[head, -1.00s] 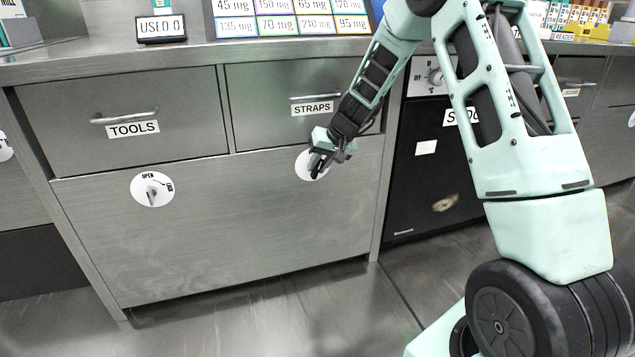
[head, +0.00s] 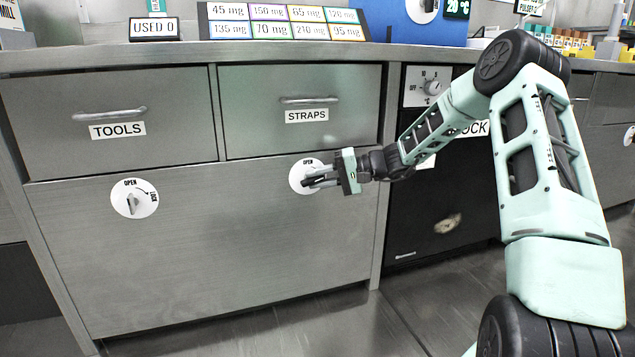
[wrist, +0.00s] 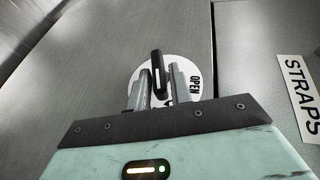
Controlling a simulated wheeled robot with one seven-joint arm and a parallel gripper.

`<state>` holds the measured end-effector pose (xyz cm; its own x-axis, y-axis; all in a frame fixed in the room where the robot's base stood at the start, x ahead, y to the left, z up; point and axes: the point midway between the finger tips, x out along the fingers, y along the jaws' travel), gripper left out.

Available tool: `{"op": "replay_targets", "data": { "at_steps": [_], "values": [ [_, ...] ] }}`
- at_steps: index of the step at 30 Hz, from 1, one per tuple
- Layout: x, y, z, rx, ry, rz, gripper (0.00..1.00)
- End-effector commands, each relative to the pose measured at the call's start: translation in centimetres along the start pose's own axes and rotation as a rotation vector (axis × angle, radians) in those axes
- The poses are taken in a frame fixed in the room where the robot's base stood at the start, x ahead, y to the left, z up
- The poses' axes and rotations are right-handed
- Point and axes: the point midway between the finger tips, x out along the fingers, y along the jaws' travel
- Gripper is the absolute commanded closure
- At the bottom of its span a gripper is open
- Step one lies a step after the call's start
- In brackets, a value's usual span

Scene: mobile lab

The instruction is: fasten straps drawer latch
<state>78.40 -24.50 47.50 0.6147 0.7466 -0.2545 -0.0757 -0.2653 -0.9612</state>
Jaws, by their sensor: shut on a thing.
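The STRAPS drawer (head: 350,132) is closed, with a bar handle (head: 309,100) and a label (head: 307,116). Below it, its round white latch dial (head: 298,166) is partly hidden by my gripper (head: 308,181). In the wrist view, the dial (wrist: 136,84) shows the word OPEN on its right side. The black latch knob (wrist: 157,66) stands between the two grey fingers of my gripper (wrist: 160,80), which are shut on it. The rest of the dial's marking is covered. I cannot tell exactly how far the knob is turned.
The TOOLS drawer (head: 110,120) at left is closed, its own latch dial (head: 134,198) having its knob near upright. A black unit (head: 428,215) with a control knob stands right of the cabinet. The counter (head: 300,56) runs above. Floor in front is clear.

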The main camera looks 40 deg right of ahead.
Motion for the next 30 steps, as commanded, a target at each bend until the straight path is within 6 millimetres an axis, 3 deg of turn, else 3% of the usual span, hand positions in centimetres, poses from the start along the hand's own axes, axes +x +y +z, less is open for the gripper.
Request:
{"op": "replay_targets", "data": {
  "at_steps": [12,30],
  "values": [
    [0.15,0.46,0.19,0.095,-0.005,-0.223,1.0],
    [0.25,0.55,0.26,0.114,-0.007,-0.274,1.0]
  ]
}}
